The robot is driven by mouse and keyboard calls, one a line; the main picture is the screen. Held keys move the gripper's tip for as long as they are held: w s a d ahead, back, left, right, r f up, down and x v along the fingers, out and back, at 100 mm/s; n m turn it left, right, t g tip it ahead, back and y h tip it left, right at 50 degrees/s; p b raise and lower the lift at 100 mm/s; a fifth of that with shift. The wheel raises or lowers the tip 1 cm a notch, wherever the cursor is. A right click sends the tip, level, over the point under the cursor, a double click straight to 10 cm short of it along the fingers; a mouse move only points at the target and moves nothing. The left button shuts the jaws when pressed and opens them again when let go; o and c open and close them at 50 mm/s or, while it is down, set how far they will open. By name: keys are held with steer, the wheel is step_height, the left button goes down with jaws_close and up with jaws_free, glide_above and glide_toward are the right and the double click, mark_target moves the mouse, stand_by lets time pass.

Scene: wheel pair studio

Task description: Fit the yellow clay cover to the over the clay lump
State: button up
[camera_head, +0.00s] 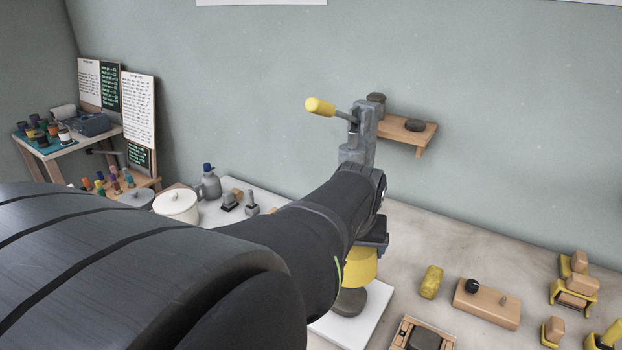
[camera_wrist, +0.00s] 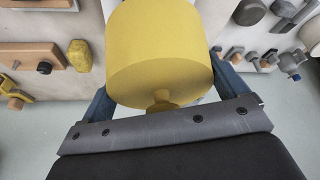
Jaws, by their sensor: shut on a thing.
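The yellow clay cover (camera_wrist: 157,52) is a round, drum-like cover with a small knob; it fills the middle of the wrist view between my two fingers. In the head view the cover (camera_head: 361,268) shows below my wrist, partly hidden by my arm. My gripper (camera_head: 374,246) is shut on the cover. A dark grey-brown clay lump (camera_head: 349,302) sits on a white board (camera_head: 338,328), just below the cover. In the head view the cover overlaps the lump's top edge; I cannot tell whether they touch. The cover hides the lump in the wrist view.
A lever press with a yellow handle (camera_head: 320,106) stands behind my arm. A white lidded pot (camera_head: 176,206) stands left.

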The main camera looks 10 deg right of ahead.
stand_by(0.3)
steer(key=shift+f, duration=2.8)
steer(key=shift+f, duration=0.2)
steer(key=shift+f, duration=1.3)
steer(key=shift+f, duration=0.15)
steer(key=shift+f, duration=1.35)
steer(key=o, duration=0.7)
